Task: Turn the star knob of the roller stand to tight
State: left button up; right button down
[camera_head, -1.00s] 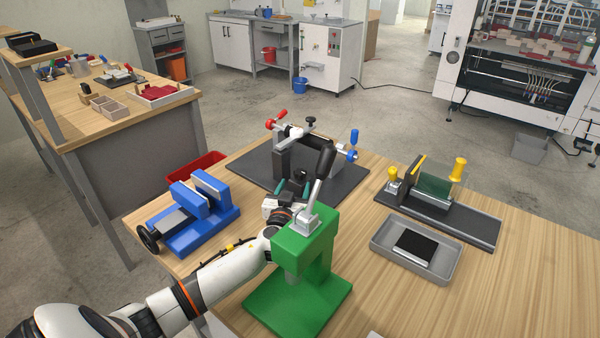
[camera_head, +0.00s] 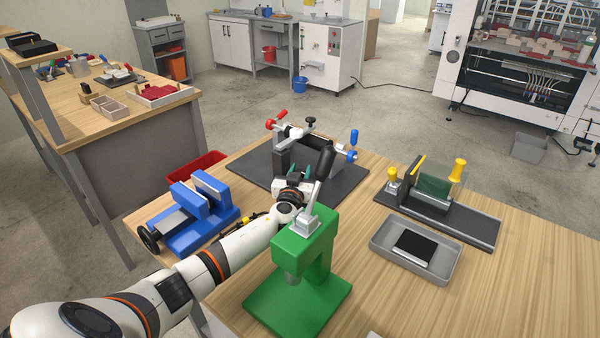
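The roller stand (camera_head: 283,158) stands on a dark base plate at the back of the table. It has a red handle (camera_head: 276,119) on its left and a blue handle (camera_head: 354,137) on its right. A black star knob (camera_head: 310,121) sticks up at its top. My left gripper (camera_head: 299,171) is in front of the stand, below the knob in the picture and apart from it. Its teal fingertips are spread with nothing seen between them. The green press's lever partly hides the gripper and the stand. My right gripper is not in view.
A green lever press (camera_head: 306,250) with a black-gripped lever stands close in front of my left wrist. A blue vise (camera_head: 196,218) is to the left. A grey tray (camera_head: 388,253) and a yellow-knobbed fixture (camera_head: 438,190) are to the right.

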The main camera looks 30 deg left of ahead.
pick_arm(q)
jog(key=c, duration=0.4)
jog(key=shift+a+f+m+t+h+b, duration=0.1)
jog(key=shift+f+m+t+h+b, duration=0.2)
jog(key=shift+m+h+b, duration=0.65)
jog(key=m+h+b, duration=0.1)
jog(key=h, duration=0.1)
jog(key=shift+r+t+h+b, duration=0.1)
jog(key=shift+t+h+b, duration=0.2)
jog(key=shift+h, duration=0.05)
jog(key=shift+r+m+h, duration=0.15)
jog(key=shift+m+h, duration=0.6)
jog(key=shift+h, duration=0.35)
jog(key=shift+m+h, duration=1.4)
jog(key=shift+h, duration=0.7)
jog(key=shift+g+h, duration=0.3)
jog(key=shift+g, duration=0.1)
jog(key=o, duration=1)
jog(key=shift+c, duration=0.2)
